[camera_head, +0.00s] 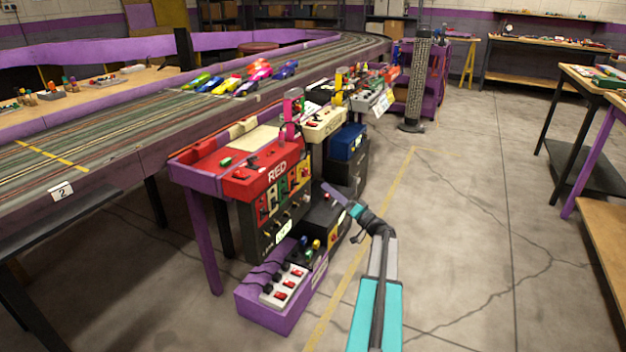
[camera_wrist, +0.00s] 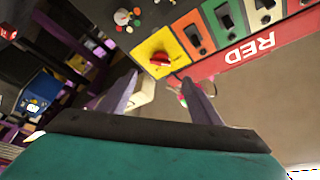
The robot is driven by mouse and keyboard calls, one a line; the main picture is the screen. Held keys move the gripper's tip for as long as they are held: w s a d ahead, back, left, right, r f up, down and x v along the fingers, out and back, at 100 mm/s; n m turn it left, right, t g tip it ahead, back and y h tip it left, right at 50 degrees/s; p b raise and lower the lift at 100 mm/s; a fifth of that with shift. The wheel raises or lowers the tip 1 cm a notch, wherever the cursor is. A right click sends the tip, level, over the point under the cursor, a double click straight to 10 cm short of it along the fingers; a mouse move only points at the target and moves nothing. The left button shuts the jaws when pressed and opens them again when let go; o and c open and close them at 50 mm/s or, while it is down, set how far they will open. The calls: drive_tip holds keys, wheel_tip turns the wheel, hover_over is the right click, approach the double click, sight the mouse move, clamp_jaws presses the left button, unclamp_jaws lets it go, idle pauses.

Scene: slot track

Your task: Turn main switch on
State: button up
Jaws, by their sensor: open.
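A red rotary knob (camera_wrist: 160,58) on a yellow plate (camera_wrist: 150,44) looks like the main switch, though no label confirms this. It is at the end of the red control box marked RED, which appears upside down in the wrist view. In the head view the yellow plate (camera_head: 305,169) is at the right end of that box's front, and the knob is too small to make out. My gripper (camera_head: 338,195) is open and in front of the box, low and to the right of the plate. In the wrist view my gripper (camera_wrist: 158,80) has its fingers apart, with the knob just beyond and between the tips.
Several small toggle switches sit in coloured panels beside the yellow plate. A purple box (camera_head: 265,312) with a white power strip (camera_head: 284,287) is on the floor below. The slot track (camera_head: 130,115) runs behind the box. The concrete floor (camera_head: 480,230) to the right is open.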

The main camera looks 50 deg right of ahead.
sight(309, 174)
drive_tip(key=b+x, duration=0.1)
drive_tip(key=x, duration=0.9)
drive_tip(key=shift+b, duration=0.3)
drive_tip(key=shift+c, duration=0.5)
drive_tip(key=c, duration=0.9)
drive_tip(key=shift+c, duration=0.2)
drive_tip(key=shift+r+m+h+p, duration=0.1)
drive_tip(key=shift+m+h+p, duration=0.3)
drive_tip(key=shift+m, duration=0.2)
drive_tip(key=m+g+p, duration=0.2)
drive_tip(key=m+p, duration=0.3)
drive_tip(key=p, duration=0.1)
drive_tip(key=r+m+g+p, duration=0.1)
drive_tip(key=m+g+p, duration=0.1)
drive_tip(key=m+p, duration=0.3)
drive_tip(key=m+g+p, duration=0.2)
drive_tip(key=m+p, duration=0.3)
drive_tip(key=p, duration=0.3)
drive_tip(key=shift+d+r+m+p, duration=0.15)
drive_tip(key=shift+m+p, duration=0.15)
drive_tip(key=shift+p, duration=0.05)
drive_tip(key=shift+y, duration=0.3)
